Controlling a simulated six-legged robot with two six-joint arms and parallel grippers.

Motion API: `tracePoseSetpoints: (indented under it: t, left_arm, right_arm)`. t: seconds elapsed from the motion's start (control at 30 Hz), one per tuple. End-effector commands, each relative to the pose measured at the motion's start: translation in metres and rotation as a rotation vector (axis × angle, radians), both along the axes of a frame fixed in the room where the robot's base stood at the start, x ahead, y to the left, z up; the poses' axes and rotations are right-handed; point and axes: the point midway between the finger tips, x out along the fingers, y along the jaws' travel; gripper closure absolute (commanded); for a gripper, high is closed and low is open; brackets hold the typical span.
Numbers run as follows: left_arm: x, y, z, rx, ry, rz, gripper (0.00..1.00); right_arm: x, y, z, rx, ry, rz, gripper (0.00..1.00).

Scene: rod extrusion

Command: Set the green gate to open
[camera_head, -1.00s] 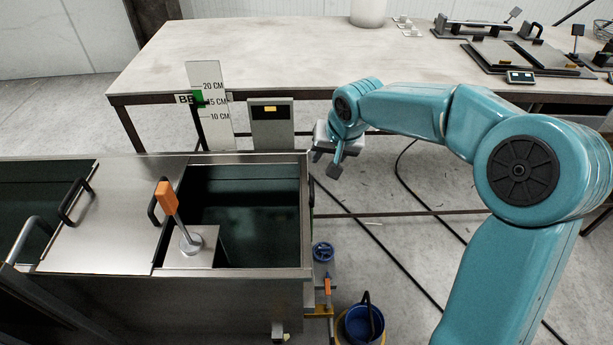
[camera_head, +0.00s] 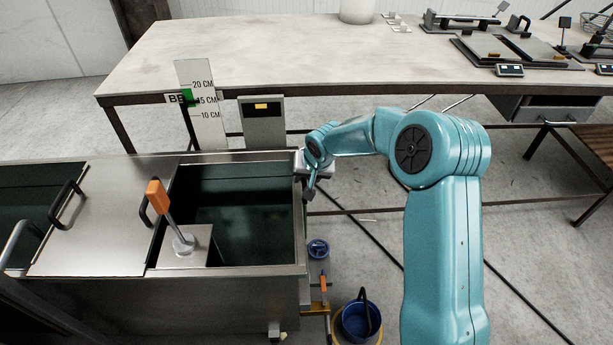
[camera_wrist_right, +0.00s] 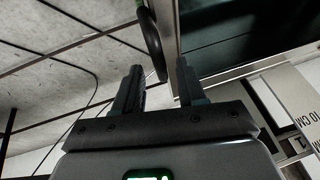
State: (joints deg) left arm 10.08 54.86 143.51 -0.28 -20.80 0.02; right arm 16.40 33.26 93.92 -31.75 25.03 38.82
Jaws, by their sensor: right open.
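I cannot pick out a green gate for certain in these views. My right gripper (camera_head: 309,186) is at the right rim of the steel tank (camera_head: 299,232), near its back right corner, pointing down. In the right wrist view the gripper (camera_wrist_right: 160,88) is open, with nothing between its fingers. A dark curved part (camera_wrist_right: 152,42) shows just past the fingertips, beside the tank edge; I cannot tell whether it touches them. A blue round knob (camera_head: 318,249) sits low outside the tank's right wall, with an orange lever (camera_head: 323,287) below it. My left gripper is not in view.
An orange-handled lever (camera_head: 157,197) stands on the tank. A level scale (camera_head: 203,105) with a small green marker (camera_head: 188,97) and a grey box (camera_head: 263,122) stand behind it. A blue bucket (camera_head: 359,322) is on the floor. A long table (camera_head: 270,50) is behind.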

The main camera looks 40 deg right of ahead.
Motion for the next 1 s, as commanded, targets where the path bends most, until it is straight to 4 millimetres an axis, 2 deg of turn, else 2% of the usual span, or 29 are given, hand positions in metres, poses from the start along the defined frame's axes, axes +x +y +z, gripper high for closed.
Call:
tracePoseSetpoints:
  t: [0.23,0.27,0.3,0.37,0.4,0.57,0.67,0.83,1.0]
  left_arm:
    - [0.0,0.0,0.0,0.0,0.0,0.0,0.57]
    - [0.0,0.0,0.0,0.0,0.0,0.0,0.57]
    - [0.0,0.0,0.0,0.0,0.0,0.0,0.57]
    - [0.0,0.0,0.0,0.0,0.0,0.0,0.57]
    - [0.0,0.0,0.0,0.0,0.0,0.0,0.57]
    - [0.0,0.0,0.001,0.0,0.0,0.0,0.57]
    - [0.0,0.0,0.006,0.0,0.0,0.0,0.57]
    - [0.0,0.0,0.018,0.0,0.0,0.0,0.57]
    - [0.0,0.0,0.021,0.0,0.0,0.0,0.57]
  right_arm:
    - [0.001,0.0,-0.002,0.001,0.001,0.0,0.6]
    - [0.001,0.0,-0.001,0.001,0.001,0.0,0.63]
    - [0.001,0.0,-0.001,0.0,0.001,0.001,0.76]
    - [0.001,0.0,-0.001,0.0,0.001,0.001,0.96]
    - [0.001,0.0,-0.001,0.0,0.001,0.001,1.0]
    - [0.001,0.0,0.0,0.0,0.0,0.001,1.0]
    - [0.001,0.0,0.015,-0.001,-0.002,0.0,1.0]
    - [0.002,0.0,0.051,-0.002,-0.004,0.0,1.0]
    - [0.001,0.0,0.065,-0.001,-0.003,0.001,1.0]
